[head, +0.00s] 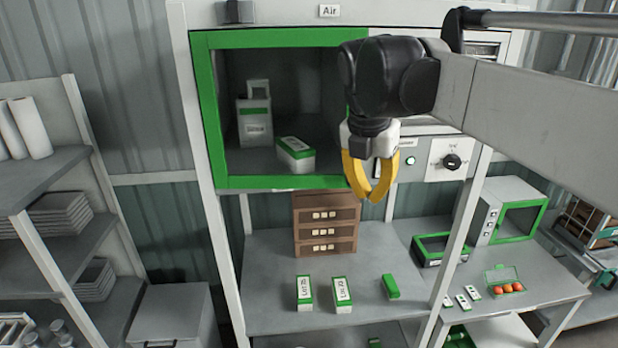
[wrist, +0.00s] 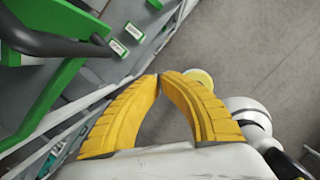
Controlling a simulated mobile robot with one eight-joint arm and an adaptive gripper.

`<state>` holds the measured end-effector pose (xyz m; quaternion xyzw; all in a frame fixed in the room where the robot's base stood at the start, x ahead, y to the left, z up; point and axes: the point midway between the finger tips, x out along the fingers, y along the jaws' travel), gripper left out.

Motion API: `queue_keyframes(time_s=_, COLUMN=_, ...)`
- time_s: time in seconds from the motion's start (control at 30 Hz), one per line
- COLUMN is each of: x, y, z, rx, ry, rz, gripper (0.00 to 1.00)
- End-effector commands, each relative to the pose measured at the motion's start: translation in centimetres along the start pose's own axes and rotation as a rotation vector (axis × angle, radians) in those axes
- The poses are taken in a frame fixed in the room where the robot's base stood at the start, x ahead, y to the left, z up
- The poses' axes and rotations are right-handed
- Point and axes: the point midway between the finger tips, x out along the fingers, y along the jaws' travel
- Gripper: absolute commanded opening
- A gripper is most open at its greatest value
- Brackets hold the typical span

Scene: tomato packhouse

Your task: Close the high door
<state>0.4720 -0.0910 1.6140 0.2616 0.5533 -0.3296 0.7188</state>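The high cabinet, under an "Air" sign, has a green frame (head: 205,110) around a dark inside. A white carton and a low green-and-white box show within it. My arm hides the frame's right side, and I cannot tell how far the door stands open. In the wrist view a green frame part (wrist: 50,95) with a dark bar-shaped handle (wrist: 45,42) is close to my gripper, on the left. My gripper (head: 373,198) points down in front of the cabinet's lower right. Its yellow fingertips (wrist: 160,75) meet with nothing between them, apart from the handle.
A control panel with a black knob (head: 452,162) is right of the gripper. Below is a bench (head: 270,265) with a brown drawer box (head: 326,224) and small green-and-white boxes. A shelf rack (head: 60,175) stands at left. Open floor (wrist: 250,50) shows in the wrist view.

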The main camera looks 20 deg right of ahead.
Motion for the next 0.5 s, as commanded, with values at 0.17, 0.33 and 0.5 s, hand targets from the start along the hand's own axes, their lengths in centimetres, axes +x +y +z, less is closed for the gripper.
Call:
queue_keyframes(time_s=0.17, x=-3.8, y=-0.6, z=0.3, rx=-0.001, ry=0.000, rz=0.001, gripper=0.00)
queue_keyframes(time_s=0.33, x=-6.0, y=-1.0, z=0.5, rx=-0.001, ry=0.000, rz=0.001, gripper=0.00)
queue_keyframes(time_s=0.5, x=-5.5, y=-1.0, z=0.7, rx=-0.029, ry=-0.132, rz=0.015, gripper=0.00)
